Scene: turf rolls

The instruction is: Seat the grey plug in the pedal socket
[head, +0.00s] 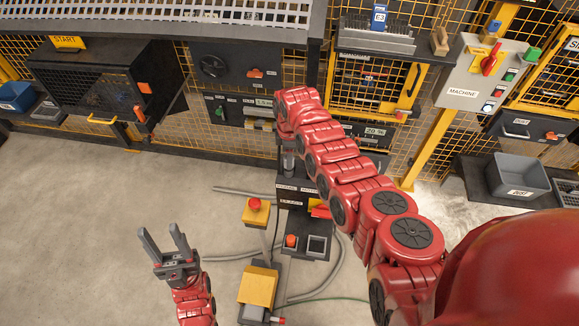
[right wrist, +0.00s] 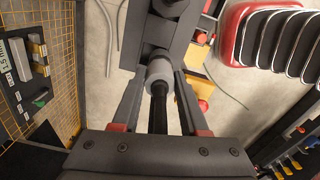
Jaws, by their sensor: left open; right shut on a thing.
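In the right wrist view the grey plug (right wrist: 159,70) is a light grey cylinder with a black cable running back toward my wrist. My right gripper (right wrist: 158,82) is shut on it, one finger on each side. The plug's far end is at a dark panel (right wrist: 160,38); whether it is inside a socket there I cannot tell. In the head view my right gripper (head: 287,158) is at the top of a dark labelled post, mostly hidden by my arm. The pedal socket is not clearly identifiable. My left gripper (head: 164,245) is open and empty above the floor at lower left.
A yellow box with a red button (head: 256,212) and a yellow-topped unit (head: 258,287) stand left of the dark post (head: 292,193). A small black box with a red button (head: 304,244) is below it. Grey hoses cross the floor. The left floor is clear.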

